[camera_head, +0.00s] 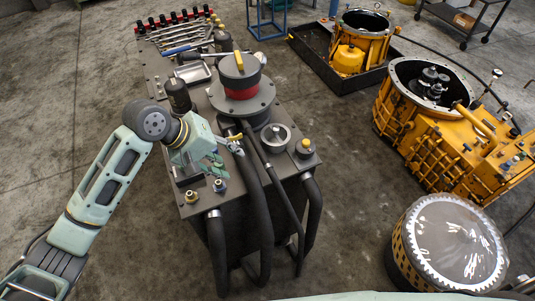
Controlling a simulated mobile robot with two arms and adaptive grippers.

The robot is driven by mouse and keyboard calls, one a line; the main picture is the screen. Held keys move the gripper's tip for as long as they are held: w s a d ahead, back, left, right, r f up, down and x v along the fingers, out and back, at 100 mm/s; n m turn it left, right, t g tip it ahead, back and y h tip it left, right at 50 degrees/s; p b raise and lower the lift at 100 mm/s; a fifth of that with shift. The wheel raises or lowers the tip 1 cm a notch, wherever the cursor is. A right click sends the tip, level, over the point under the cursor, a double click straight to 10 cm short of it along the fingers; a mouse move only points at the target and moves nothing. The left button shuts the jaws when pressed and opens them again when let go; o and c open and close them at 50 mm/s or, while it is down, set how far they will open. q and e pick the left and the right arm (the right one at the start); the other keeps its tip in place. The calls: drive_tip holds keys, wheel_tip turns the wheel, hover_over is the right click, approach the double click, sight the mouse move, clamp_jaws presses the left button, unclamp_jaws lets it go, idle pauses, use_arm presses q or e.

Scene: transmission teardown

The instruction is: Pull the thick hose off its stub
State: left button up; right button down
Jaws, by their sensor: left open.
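My left gripper (226,153) is open over the near part of the dark tank's top. Its fingers are at the left of the upper end of a thick black hose (259,205); I cannot tell whether they touch it. A small metal piece with a yellow tip (235,141) shows by the fingers and that hose end. The stub under the hose end is hidden. The hose curves down over the tank's front. Other black hoses hang at the front left (216,245) and front right (314,212), with a thinner one (284,200) between. My right gripper is not in view.
The dark tank (196,205) carries a red and grey filter housing (240,78), a round metal cap (275,134) and brass fittings (219,185). Wrenches (180,33) lie at its back. Yellow gearbox housings (450,145) and a toothed drum (455,240) stand right. Floor between is clear.

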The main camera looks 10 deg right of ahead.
sight(241, 164)
use_arm(q)
drive_tip(key=p+x, duration=0.1)
drive_tip(key=x, duration=0.2)
drive_tip(key=shift+w+a+f, duration=0.1)
drive_tip(key=shift+w+f, duration=0.05)
drive_tip(key=shift+f, duration=0.2)
drive_tip(key=x, duration=0.2)
drive_tip(key=shift+w+d+f, duration=0.15)
drive_tip(key=shift+d, duration=0.2)
drive_tip(key=shift+d+f, duration=0.3)
drive_tip(key=shift+f, duration=0.1)
drive_tip(key=shift+a, duration=0.1)
drive_tip(key=c, duration=0.8)
clamp_jaws()
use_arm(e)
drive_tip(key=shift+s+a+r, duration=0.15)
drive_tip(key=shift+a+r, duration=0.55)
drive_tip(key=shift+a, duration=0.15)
